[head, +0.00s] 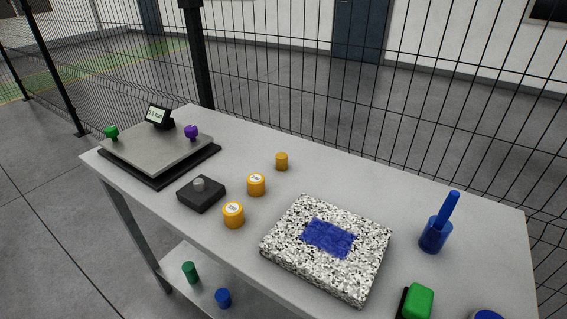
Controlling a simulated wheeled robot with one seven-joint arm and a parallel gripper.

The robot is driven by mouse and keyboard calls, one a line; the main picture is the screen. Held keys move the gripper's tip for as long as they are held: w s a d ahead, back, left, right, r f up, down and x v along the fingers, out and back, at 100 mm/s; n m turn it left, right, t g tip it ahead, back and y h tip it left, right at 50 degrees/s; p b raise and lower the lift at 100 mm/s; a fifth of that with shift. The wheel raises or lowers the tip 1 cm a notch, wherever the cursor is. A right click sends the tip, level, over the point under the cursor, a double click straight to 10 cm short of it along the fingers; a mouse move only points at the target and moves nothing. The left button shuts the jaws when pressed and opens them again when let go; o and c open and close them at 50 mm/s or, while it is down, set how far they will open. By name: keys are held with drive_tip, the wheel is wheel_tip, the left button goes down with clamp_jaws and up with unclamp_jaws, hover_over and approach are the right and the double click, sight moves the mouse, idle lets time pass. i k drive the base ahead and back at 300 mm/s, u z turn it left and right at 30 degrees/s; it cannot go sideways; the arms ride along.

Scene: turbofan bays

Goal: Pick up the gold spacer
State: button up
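Three gold-orange cylinders stand upright on the grey table (150,178) in the head view. The smallest, a plain gold cylinder (282,161), is farthest back, near the fence side. A larger cylinder with a white label on top (256,188) stands in front of it. Another labelled cylinder (233,219) is nearest to me. I cannot read the labels or tell from looks alone which one is the gold spacer. The three stand apart from each other and nothing covers them. My gripper is not in view.
A black block with a grey knob (201,195) sits left of the cylinders. A plate with a small display (158,150) is at far left. A speckled slab with a blue patch (275,246) is to the right. A blue cup (435,238) stands farther right. A wire fence runs behind.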

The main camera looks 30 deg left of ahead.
sight(281, 158)
drive_tip(key=z, duration=0.1)
drive_tip(key=k, duration=0.5)
drive_tip(key=z, duration=1.7)
drive_tip(key=k, duration=1.05)
drive_tip(key=u, duration=2.1)
drive_tip(key=i, duration=0.3)
drive_tip(key=u, duration=0.1)
